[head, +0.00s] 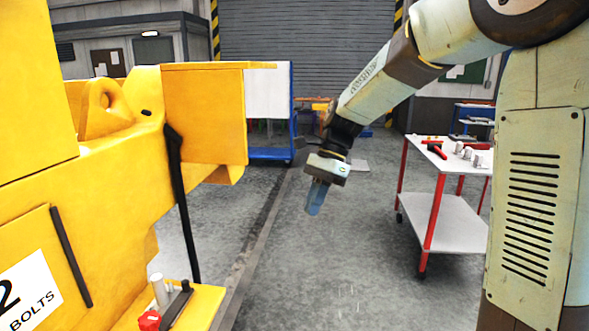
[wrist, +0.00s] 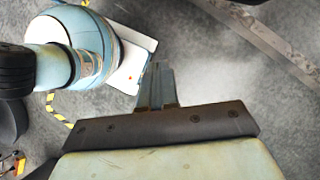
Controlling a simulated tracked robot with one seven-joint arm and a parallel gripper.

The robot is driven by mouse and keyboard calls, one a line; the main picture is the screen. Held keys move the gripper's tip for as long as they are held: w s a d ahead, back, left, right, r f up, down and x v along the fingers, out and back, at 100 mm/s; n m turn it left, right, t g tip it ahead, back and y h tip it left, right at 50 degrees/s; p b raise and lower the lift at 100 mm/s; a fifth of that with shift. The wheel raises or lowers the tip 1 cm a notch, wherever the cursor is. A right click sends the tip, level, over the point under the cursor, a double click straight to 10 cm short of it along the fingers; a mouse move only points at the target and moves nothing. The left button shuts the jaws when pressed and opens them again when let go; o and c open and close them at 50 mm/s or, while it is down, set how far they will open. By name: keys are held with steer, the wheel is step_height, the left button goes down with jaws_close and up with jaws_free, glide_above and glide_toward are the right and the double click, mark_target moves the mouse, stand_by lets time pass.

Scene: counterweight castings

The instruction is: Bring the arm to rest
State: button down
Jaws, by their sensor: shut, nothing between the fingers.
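My gripper (head: 315,198) hangs from the end of my arm in the middle of the head view, pointing down over bare floor. Its bluish fingers are together with nothing between them. In the wrist view the shut fingers (wrist: 157,84) stand out past the dark bracket, above grey floor. My arm reaches in from the upper right and bends downward, clear of the things around it.
A yellow casting (head: 120,190) fills the left side, with a low yellow ledge (head: 205,300) holding a red-ended tool and a cylinder. A red-legged cart (head: 440,222) with parts on top stands right. A blue-framed trolley (head: 270,153) stands behind. Floor between is clear.

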steer(key=s+d+r+n+t+h, duration=0.2)
steer(key=s+d+n+t, duration=0.2)
steer(key=s+d, duration=0.5)
steer(key=s+d+r+n+t+h, duration=0.2)
steer(key=s+d+n+t, duration=0.3)
steer(key=s+d, duration=0.5)
steer(key=shift+r+n, duration=0.6)
steer(key=shift+n, duration=0.6)
steer(key=shift+w, duration=0.1)
